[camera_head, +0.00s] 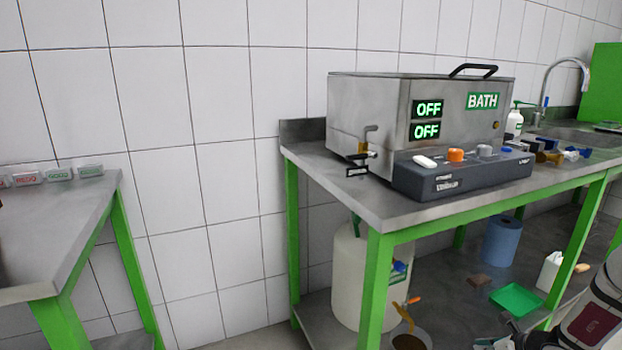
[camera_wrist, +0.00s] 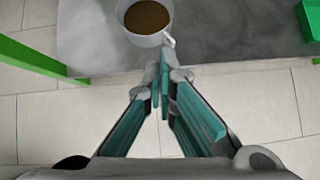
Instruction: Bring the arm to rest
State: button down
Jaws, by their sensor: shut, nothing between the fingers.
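My gripper (camera_wrist: 164,75) is shut and empty in the wrist view, its teal-lined fingers meeting at the tips. It points down over the front edge of a grey shelf (camera_wrist: 95,45). A white cup (camera_wrist: 146,41) with brown contents stands on that shelf just beyond the fingertips, its handle toward them; I cannot tell whether they touch. In the head view, part of my arm (camera_head: 590,315) shows at the lower right edge. The fingers cannot be made out there.
A metal bath (camera_head: 380,100) reading OFF twice stands on a green-legged bench (camera_head: 340,195). Below are a white canister (camera_head: 348,275), a blue roll (camera_head: 502,240) and a green tray (camera_head: 516,299). Another table (camera_head: 60,225) stands left, with floor between. Green legs (camera_wrist: 30,57) flank the shelf.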

jog(key=w+a+r+n+y, duration=0.1)
jog(key=a+r+n+y, duration=0.1)
jog(key=a+r+n, duration=0.5)
jog(key=w+a+r+n+y, duration=0.1)
jog(key=w+a+r+n, duration=0.1)
jog(key=a+r, duration=0.65)
jog(key=s+a+r+n+g+y, duration=0.1)
jog(key=s+a+r+n+g, duration=0.1)
jog(key=s+a+r+n, duration=0.65)
jog(key=s+a+r+n+g+y, duration=0.1)
jog(key=s+a+r+n+g, duration=0.2)
jog(key=s+a+r, duration=0.55)
jog(key=s+a+r+n+g+h, duration=0.2)
jog(key=s+r+n, duration=0.3)
jog(key=s, duration=0.2)
jog(key=s+d+n+h, duration=0.2)
jog(key=s+n+h, duration=0.15)
jog(key=s, duration=0.55)
jog(key=s+d+n+h, duration=0.2)
jog(key=s+n, duration=0.2)
jog(key=s, duration=0.6)
notch_tip(320, 180, up, 32)
jog(key=d+t+p, duration=0.1)
jog(key=t+p, duration=0.2)
jog(key=p, duration=2.7)
